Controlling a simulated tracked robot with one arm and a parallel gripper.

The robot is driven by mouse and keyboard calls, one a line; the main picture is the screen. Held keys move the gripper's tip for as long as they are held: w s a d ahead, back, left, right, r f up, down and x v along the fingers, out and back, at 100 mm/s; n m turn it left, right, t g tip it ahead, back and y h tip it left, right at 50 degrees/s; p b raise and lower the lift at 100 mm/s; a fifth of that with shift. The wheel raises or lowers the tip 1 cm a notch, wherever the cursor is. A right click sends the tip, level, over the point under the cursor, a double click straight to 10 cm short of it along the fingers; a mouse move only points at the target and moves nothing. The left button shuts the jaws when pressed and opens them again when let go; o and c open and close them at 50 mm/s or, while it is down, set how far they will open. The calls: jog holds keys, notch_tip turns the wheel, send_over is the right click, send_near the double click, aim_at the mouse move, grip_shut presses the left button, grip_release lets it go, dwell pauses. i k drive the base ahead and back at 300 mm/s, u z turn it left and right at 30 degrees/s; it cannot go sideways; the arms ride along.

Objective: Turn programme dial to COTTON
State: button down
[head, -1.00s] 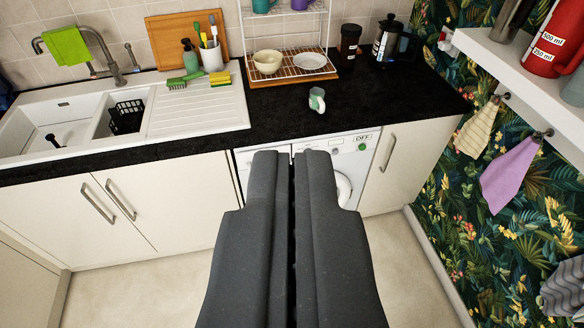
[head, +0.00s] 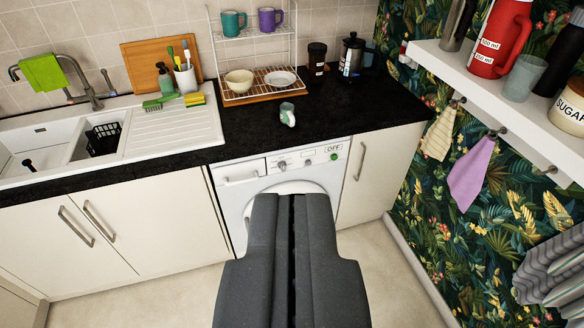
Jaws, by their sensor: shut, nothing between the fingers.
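A white washing machine (head: 232,197) stands under the black worktop. Its front panel carries a larger grey knob (head: 282,165), a smaller knob (head: 308,162), a green button (head: 335,156) and a small display reading OFF (head: 333,148). The panel's small markings are unreadable, so I cannot tell the dial's setting. My gripper (head: 291,197) is shut and empty, in front of the machine. Its fingertips appear below the knobs and apart from them, covering much of the round door (head: 262,191).
A cup (head: 287,114) stands on the worktop (head: 240,128) above the machine. Cupboards flank the machine, with a sink (head: 60,150) at left. A shelf (head: 480,75) with a red flask (head: 500,40) juts out at right. The floor in front looks clear.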

aim_at(282, 165)
jog(key=i, duration=0.85)
jog(key=u, duration=0.05)
